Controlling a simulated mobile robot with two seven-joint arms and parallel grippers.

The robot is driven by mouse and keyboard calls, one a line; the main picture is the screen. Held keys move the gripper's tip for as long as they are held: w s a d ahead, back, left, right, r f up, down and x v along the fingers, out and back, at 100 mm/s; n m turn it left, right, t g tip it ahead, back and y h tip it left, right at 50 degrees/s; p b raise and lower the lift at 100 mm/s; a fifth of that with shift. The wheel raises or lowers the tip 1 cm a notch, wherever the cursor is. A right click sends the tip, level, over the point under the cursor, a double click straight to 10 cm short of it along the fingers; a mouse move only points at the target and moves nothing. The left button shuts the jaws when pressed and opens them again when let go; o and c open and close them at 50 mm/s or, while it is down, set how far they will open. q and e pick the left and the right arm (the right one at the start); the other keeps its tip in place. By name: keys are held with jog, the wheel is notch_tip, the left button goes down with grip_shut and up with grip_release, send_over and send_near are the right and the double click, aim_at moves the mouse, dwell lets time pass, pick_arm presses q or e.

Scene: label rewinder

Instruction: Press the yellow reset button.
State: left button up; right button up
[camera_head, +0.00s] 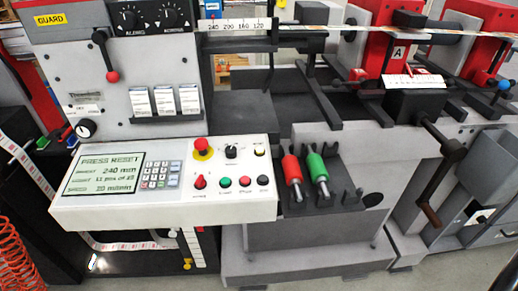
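A white control panel (120,212) juts out at the front of the label rewinder, left of centre. A small yellow button (260,151) sits near its upper right corner; it looks like the reset button, though its label is too small to read surely. The panel's display (108,172) reads "PRESS RESET", with 240 mm below. Neither of my grippers shows in the head view, and nothing covers the button.
Left of the button are a black knob (232,151) and a red mushroom button with a yellow collar (202,148). Below are a red switch (200,182), and green (225,182), red (245,181) and black buttons (263,180). Red (292,172) and green-handled tools (317,168) lie right.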

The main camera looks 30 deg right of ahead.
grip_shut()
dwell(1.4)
